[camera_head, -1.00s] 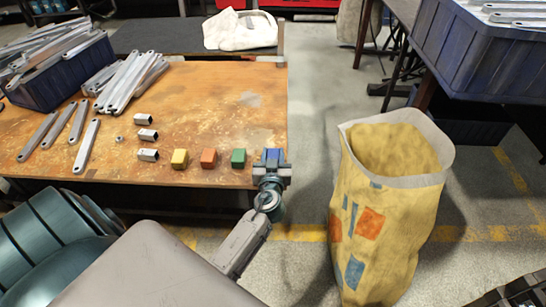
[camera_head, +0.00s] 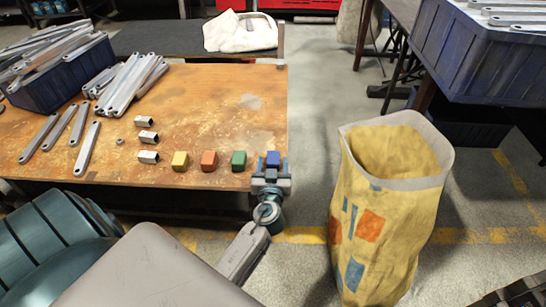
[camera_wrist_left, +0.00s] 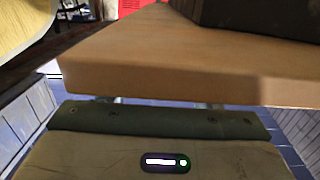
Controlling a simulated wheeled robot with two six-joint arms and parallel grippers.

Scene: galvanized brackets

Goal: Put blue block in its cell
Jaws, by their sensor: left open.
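The blue block (camera_head: 273,160) stands on the front right corner of the wooden table (camera_head: 215,115), at the right end of a row of blocks. Its upper part shows in the head view; its front lower part is hidden by my left gripper (camera_head: 271,169). The left gripper is open, just in front of the block, its fingertips near the block's sides. I cannot tell whether they touch it. In the left wrist view I cannot make out the block or the fingertips. No marked cell for the block is visible. My right gripper is out of view.
A green block (camera_head: 239,160), an orange-red block (camera_head: 209,160) and a yellow block (camera_head: 180,161) stand left of it. Metal brackets and a blue bin (camera_head: 62,85) fill the table's left. A yellow bag (camera_head: 385,215) stands on the floor at right.

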